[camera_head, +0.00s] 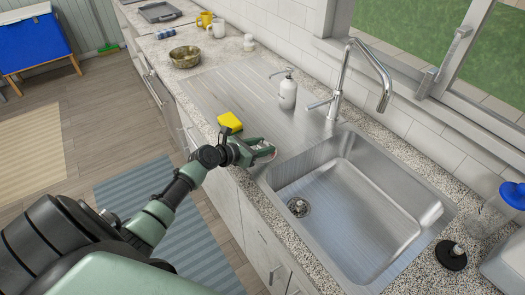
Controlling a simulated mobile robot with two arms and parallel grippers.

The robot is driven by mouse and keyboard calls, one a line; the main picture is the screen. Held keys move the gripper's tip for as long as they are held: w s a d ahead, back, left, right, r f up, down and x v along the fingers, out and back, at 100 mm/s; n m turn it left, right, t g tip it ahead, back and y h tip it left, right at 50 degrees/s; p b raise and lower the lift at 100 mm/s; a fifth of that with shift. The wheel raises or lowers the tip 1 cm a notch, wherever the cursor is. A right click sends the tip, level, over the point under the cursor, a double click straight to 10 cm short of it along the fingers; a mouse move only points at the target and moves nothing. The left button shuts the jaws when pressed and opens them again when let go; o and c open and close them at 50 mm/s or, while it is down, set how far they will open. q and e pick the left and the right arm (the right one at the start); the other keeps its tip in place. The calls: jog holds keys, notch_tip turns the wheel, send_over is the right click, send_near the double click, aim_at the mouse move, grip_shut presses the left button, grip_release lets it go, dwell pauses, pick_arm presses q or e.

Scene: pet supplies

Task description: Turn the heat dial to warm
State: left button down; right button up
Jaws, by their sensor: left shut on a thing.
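My left gripper (264,151) is over the front edge of the steel drainboard, just left of the sink basin. I cannot make out a heat dial with a warm mark in this view. My right gripper is not in view.
A yellow sponge (230,121) lies close behind my left gripper. The sink basin (350,190), chrome faucet (338,85) and white soap dispenser (288,92) are to the right. A bowl (185,57) and mugs stand farther back. A black stopper-like disc (451,255) lies at the right.

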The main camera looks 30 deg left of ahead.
aim_at(257, 144)
pick_arm(q)
jog(key=m+g+h+b, duration=0.2)
jog(key=m+h+b, duration=0.1)
jog(key=m+b, duration=0.1)
jog(key=m+g+h+b, duration=0.3)
jog(key=h+b, duration=0.1)
jog(key=b, duration=0.1)
jog(key=shift+w+f+m+b, duration=0.1)
jog(key=shift+f+m+b, duration=0.05)
jog(key=shift+m+b, duration=0.25)
jog(key=shift+m+g+h+b, duration=0.8)
jog(key=shift+m+g+b, duration=0.4)
jog(key=shift+g+b, duration=0.25)
jog(key=c, duration=0.8)
grip_release()
jog(key=shift+c, duration=0.2)
jog(key=b+v, duration=0.1)
jog(key=v, duration=0.6)
jog(key=shift+s+a+r+b, duration=0.25)
jog(key=shift+b, duration=0.05)
jog(key=shift+f, duration=0.1)
